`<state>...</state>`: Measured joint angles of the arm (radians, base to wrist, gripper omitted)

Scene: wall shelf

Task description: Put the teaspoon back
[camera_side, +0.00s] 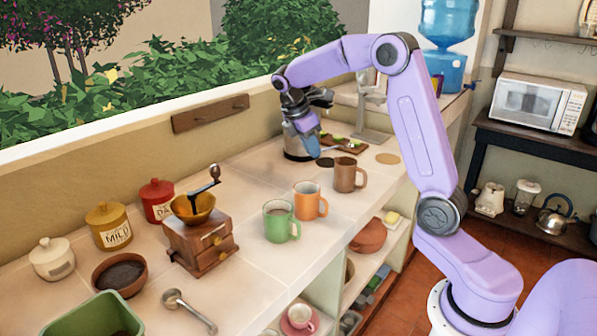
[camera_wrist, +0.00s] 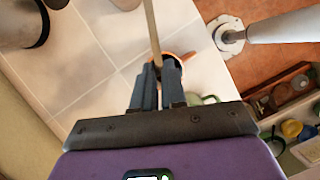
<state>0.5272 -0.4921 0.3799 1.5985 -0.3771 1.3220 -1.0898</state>
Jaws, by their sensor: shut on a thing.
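My gripper (camera_side: 313,150) is above the far part of the counter, by a dark pot and just left of a brown mug. In the wrist view, the fingers (camera_wrist: 160,68) are shut on a thin, straight, tan handle (camera_wrist: 151,25), which runs up out of the picture. This looks like the teaspoon; its bowl is not clearly visible. In the side view the held piece is too small to make out clearly. A larger metal scoop (camera_side: 188,309) lies on the near counter.
The brown mug (camera_side: 349,174), orange mug (camera_side: 308,205) and green mug (camera_side: 279,224) stand along the counter. A wooden grinder (camera_side: 199,246), lidded jars (camera_side: 109,228) and a brown bowl (camera_side: 120,275) are nearer. A dark pot (camera_side: 296,146) stands behind my gripper. The counter's middle is clear.

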